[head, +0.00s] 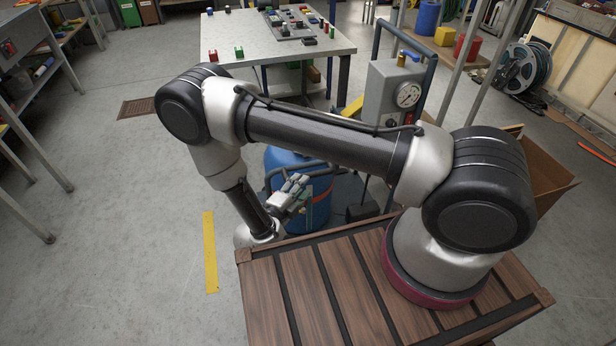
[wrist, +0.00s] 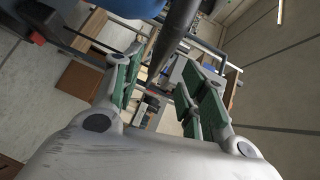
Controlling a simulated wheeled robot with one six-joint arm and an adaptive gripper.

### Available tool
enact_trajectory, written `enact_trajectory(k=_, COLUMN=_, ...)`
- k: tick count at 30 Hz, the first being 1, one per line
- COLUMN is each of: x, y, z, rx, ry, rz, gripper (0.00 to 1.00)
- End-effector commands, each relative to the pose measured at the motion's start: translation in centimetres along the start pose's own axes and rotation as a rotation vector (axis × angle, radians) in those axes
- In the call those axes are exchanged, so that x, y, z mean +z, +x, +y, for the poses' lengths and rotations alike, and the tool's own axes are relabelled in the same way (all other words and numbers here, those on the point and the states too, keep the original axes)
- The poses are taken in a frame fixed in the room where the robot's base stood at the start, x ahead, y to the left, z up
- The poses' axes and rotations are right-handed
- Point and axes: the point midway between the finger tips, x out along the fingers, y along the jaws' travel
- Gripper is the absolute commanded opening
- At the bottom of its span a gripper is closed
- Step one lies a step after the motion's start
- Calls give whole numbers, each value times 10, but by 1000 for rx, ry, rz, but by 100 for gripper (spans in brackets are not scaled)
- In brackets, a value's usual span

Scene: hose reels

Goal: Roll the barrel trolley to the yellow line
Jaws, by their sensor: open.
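A blue barrel (head: 316,212) stands beyond my wooden deck, partly hidden behind my arm and gripper. A dark trolley frame (head: 269,178) shows beside it, its lower parts hidden. The yellow line (head: 210,252) is a short strip on the floor, left of the barrel. My gripper (head: 296,186) is in front of the barrel, close to the frame. In the wrist view my gripper (wrist: 163,78) is open, with green pads apart. A dark grey bar (wrist: 172,38) runs between or just beyond the fingers; I cannot tell which. Blue (wrist: 128,7) at the top is probably the barrel.
A grey box with a gauge (head: 393,95) stands behind my arm. A table (head: 262,45) with small coloured blocks is at the back. An open cardboard box (head: 545,175) is at the right. A floor grate (head: 136,108) lies left. The floor around the yellow line is clear.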

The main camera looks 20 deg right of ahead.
Motion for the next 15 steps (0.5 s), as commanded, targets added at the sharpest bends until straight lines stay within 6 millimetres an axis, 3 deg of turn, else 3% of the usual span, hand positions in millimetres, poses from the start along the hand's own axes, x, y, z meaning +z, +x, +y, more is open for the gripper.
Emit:
enact_trajectory(k=9, x=-2, y=50, z=0, rx=1, ry=-2, rz=9, gripper=42)
enact_trajectory(k=15, x=-2, y=72, z=0, rx=1, ry=-1, rz=6, gripper=42)
